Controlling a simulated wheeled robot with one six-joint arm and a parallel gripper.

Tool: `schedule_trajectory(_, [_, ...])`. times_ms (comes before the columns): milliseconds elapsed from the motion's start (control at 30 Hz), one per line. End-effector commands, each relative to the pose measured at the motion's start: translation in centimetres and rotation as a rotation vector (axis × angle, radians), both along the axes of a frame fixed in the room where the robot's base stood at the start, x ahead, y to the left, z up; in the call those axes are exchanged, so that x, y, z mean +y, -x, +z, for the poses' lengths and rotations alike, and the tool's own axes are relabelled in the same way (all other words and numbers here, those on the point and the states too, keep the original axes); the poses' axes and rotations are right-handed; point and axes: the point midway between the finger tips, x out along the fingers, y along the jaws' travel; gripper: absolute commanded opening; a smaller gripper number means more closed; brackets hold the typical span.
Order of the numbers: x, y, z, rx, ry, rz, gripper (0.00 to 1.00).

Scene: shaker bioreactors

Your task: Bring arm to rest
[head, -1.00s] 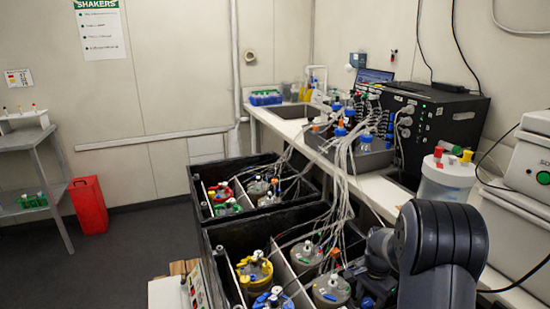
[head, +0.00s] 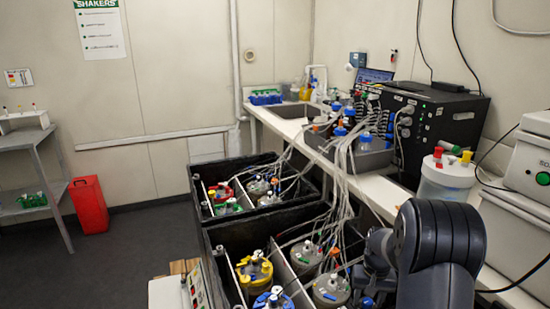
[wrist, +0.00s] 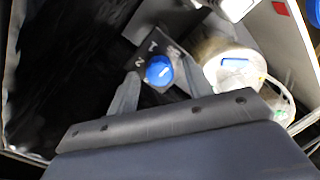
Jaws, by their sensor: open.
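My arm (head: 438,245) is folded at the lower right of the head view, in front of the white bench; its gripper is hidden there. In the wrist view my gripper (wrist: 161,69) is open, its two grey fingers apart. A round blue cap (wrist: 159,70) shows in the gap between the fingers, on a dark plate with light markings. I cannot tell how far below the fingers it lies. A pale round vessel with a blue label (wrist: 232,66) is just right of the fingers.
Two black shaker boxes (head: 222,236) hold several capped vessels with tubing running to the bench (head: 375,190). A white lidded container (head: 447,180) and a black cabinet (head: 440,130) stand close behind my arm. Open floor (head: 120,262) lies at left.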

Motion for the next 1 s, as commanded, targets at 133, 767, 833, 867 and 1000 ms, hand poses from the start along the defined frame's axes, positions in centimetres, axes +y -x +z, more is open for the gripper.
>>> schedule_trajectory(133, [0.02,0.02,0.02,0.001,0.000,0.117,0.48])
schedule_trajectory(767, [0.08,0.03,0.03,0.001,0.000,0.608,0.48])
schedule_trajectory(833, [0.08,0.03,0.02,0.001,0.000,0.648,0.48])
schedule_trajectory(867, [0.08,0.03,0.02,0.001,0.000,0.663,0.48])
schedule_trajectory(1000, [0.08,0.03,0.00,0.000,0.000,0.712,0.48])
